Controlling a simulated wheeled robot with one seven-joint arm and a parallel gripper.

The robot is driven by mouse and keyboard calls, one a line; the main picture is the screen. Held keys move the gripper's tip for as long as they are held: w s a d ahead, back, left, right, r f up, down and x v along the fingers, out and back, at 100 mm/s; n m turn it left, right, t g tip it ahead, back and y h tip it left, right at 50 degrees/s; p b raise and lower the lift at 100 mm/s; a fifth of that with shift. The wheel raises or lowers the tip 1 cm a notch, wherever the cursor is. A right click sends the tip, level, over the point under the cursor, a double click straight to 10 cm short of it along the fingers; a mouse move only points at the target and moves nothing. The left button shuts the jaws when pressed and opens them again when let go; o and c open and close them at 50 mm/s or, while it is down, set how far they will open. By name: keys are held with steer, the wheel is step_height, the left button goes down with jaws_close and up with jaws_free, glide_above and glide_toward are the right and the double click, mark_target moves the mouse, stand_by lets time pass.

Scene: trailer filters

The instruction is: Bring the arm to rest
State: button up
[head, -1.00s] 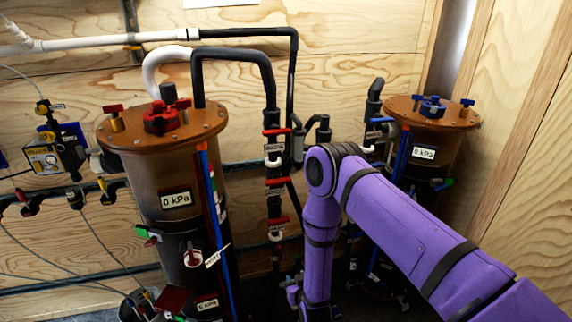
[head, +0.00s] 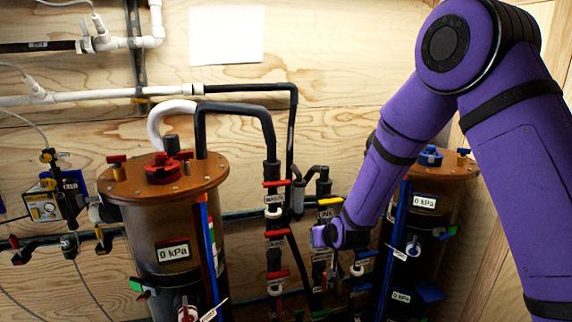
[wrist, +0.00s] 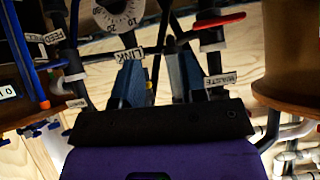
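My purple arm (head: 395,150) is raised and bent on the right of the head view. Its forearm slopes down and left across the front of the right filter tank. My gripper (head: 325,237) is in front of the valve pipes between the two tanks. In the wrist view my gripper (wrist: 157,75) shows two grey-blue fingers standing apart, with nothing visible held between them. Labels reading LINK (wrist: 130,57) and WASTE (wrist: 228,80) show near the fingers. Whether the gripper touches any pipe or valve cannot be told.
The brown left tank (head: 165,225) stands clear of my arm. The right tank (head: 440,195) is partly hidden behind it. Valve pipes with red handles (head: 276,184) and a yellow handle (head: 330,201) rise between them. A wooden wall (head: 340,60) closes the back.

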steer(key=s+d+r+g+h, duration=0.1)
steer(key=s+d+r, duration=0.55)
steer(key=r, duration=0.45)
steer(key=s+d+r+g+h, duration=0.1)
steer(key=s+d+r, duration=0.5)
steer(key=r, duration=0.5)
steer(key=s+d+r+g, duration=0.1)
steer(key=s+d+r, duration=0.1)
steer(key=s, duration=0.6)
steer(key=s+d+r+m, duration=0.1)
steer(key=s+d+r, duration=0.1)
steer(key=s, duration=0.7)
steer(key=s+d+r+m+g+h, duration=0.1)
steer(key=s+d+r, duration=0.1)
steer(key=s, duration=0.6)
steer(key=shift+s+d+r+g, duration=0.2)
steer(key=shift+s+d+g, duration=0.1)
steer(key=shift+d, duration=0.55)
steer(key=shift+w, duration=0.1)
